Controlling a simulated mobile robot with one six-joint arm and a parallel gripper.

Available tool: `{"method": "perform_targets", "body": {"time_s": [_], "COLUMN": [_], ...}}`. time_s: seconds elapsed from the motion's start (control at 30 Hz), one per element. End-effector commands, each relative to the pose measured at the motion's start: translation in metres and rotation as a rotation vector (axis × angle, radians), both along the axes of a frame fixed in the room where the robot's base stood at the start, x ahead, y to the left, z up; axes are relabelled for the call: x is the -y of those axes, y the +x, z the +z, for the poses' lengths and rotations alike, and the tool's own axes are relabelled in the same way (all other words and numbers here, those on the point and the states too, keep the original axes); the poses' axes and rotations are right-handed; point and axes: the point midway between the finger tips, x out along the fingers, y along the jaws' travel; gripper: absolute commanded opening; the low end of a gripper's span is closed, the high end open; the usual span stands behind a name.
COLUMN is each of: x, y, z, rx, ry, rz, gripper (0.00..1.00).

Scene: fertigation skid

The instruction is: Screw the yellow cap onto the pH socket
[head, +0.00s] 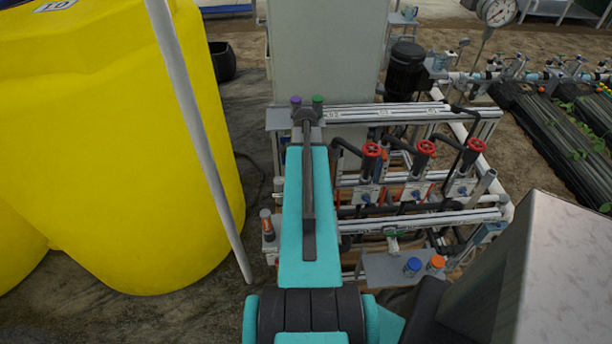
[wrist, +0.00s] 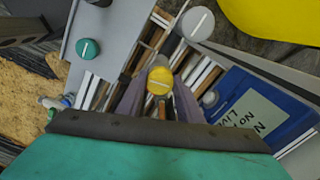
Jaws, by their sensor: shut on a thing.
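The yellow cap (wrist: 159,80), round with a pale line across its top, sits between the two fingers of my gripper (wrist: 160,90) in the wrist view. My gripper is shut on it. I cannot tell whether the cap touches anything beneath it. In the head view my teal arm hides the gripper and the yellow cap. I cannot identify the pH socket in either view; what lies directly under the cap is hidden.
In the wrist view a green cap (wrist: 88,48) and a grey cap (wrist: 197,23) stand nearby, with a blue panel (wrist: 250,112) at right. In the head view, red valve wheels (head: 424,148), pipes and a yellow tank (head: 110,140) flank my arm. Blue (head: 413,265) and orange (head: 437,262) caps stand lower right.

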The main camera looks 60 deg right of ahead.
Motion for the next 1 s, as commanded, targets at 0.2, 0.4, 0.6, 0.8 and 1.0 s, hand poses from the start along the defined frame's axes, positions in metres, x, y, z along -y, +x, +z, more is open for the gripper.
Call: {"method": "perform_targets", "body": {"time_s": [0.2,0.4,0.6,0.8,1.0], "x": [0.0003,0.0004,0.0003,0.0003,0.0002], "y": [-0.0002,0.0000,0.0001,0.0001,0.0001], "z": [0.0002,0.0002,0.0000,0.0000,0.0000], "rx": [-0.001,-0.001,-0.001,0.000,0.000], "ry": [-0.001,-0.001,-0.001,0.000,0.000], "rz": [-0.049,-0.143,-0.158,-0.157,-0.156], "gripper": [0.06,0.06,0.06,0.45,0.45]}}
